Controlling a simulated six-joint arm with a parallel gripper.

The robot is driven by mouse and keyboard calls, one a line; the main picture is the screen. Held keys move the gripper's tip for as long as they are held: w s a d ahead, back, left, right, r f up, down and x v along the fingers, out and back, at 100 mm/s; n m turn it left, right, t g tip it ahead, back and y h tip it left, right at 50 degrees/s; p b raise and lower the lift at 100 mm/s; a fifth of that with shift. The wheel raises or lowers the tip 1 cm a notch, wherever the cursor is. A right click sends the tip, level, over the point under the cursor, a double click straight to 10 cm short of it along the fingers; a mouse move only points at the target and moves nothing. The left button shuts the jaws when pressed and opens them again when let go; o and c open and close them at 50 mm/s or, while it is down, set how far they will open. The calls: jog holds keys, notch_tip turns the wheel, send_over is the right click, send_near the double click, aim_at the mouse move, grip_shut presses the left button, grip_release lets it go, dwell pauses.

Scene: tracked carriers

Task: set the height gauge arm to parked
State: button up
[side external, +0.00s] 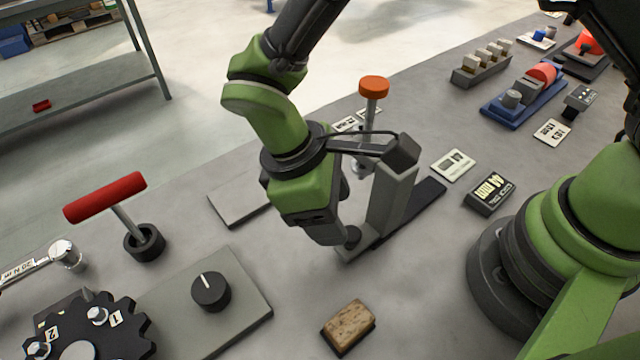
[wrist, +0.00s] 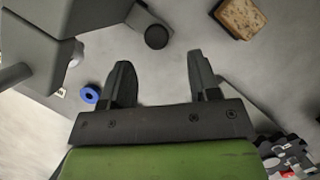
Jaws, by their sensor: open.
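The height gauge appears to be the grey upright column (side external: 392,195) with a dark head and an arm reaching left from it. A vertical rod with an orange knob (side external: 374,86) stands at that arm. The gauge base ends in a dark round pad, seen in the wrist view (wrist: 156,37). The grey column also fills the upper left there (wrist: 95,14). My gripper (wrist: 158,62) is open, with nothing between its fingers. The pad lies just beyond the fingertips in that view. In the side view my gripper (side external: 328,228) is left of the column, partly hiding the arm.
A black "44 mm" block (side external: 490,193) and a printed card (side external: 453,165) lie right of the gauge. A brown-topped block (side external: 348,326) lies in front. A dial plate (side external: 250,300) and a red T-handle (side external: 106,197) stand left. Bare bench shows between them.

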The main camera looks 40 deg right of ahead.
jog(key=v, duration=0.5)
jog(key=w+d+r+m+t+y, duration=0.2)
jog(key=d+r+m+t+y, duration=0.3)
jog(key=r, duration=0.7)
jog(key=s+d+r+m+t, duration=0.5)
jog(key=s+d+m, duration=0.3)
jog(key=s+d, duration=0.2)
jog(key=shift+s+d+r, duration=0.35)
jog(key=shift+s+d, duration=0.05)
jog(key=shift+d, duration=0.95)
